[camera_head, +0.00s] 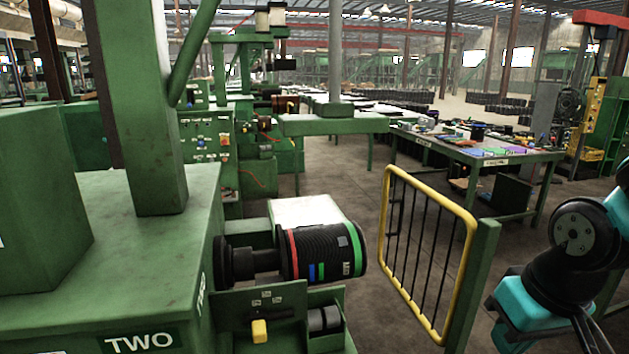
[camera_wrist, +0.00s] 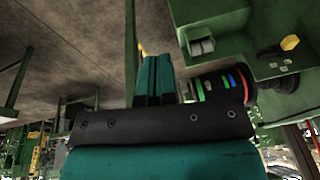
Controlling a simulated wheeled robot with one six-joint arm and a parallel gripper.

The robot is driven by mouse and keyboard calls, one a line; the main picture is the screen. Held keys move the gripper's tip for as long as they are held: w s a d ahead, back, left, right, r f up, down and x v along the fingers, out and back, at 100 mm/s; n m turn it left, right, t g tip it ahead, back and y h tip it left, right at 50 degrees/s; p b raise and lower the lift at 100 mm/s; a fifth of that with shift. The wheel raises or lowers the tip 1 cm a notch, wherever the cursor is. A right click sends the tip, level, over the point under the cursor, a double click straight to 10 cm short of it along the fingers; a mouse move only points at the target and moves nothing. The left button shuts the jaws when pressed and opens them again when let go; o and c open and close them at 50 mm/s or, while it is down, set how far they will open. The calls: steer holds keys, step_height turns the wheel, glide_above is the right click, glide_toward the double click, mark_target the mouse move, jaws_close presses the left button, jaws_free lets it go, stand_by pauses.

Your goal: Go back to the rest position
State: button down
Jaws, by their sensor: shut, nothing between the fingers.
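My gripper (camera_wrist: 153,62) shows in the wrist view as two teal fingers lying side by side, shut and empty. In the head view my teal and black arm is at the right edge, and I cannot make out the fingertips there. A black rubber sleeve (camera_head: 325,252) with a red band and blue and green marks is on the spindle of the green machine marked TWO (camera_head: 110,265). The sleeve also shows in the wrist view (camera_wrist: 212,86), to the right of my fingers; they look apart from it.
A yellow-framed guard gate (camera_head: 428,252) stands between the machine and my arm. A yellow knob (camera_head: 259,331) sits on the machine's front panel. A green table (camera_head: 475,150) with coloured items stands at the back right. Bare floor lies between the gate and that table.

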steer(key=s+a+f+n+g+y+b, duration=0.1)
steer(key=s+a+f+n+b, duration=0.3)
steer(key=f+b, duration=0.7)
steer(key=s+a+f+n+g+y+b, duration=0.15)
steer(key=s+a+f+b, duration=0.4)
steer(key=f+b, duration=0.55)
step_height(320, 180, up, 21)
steer(key=p, duration=1.7)
steer(key=shift+w+a, duration=0.15)
steer(key=shift+a, duration=0.1)
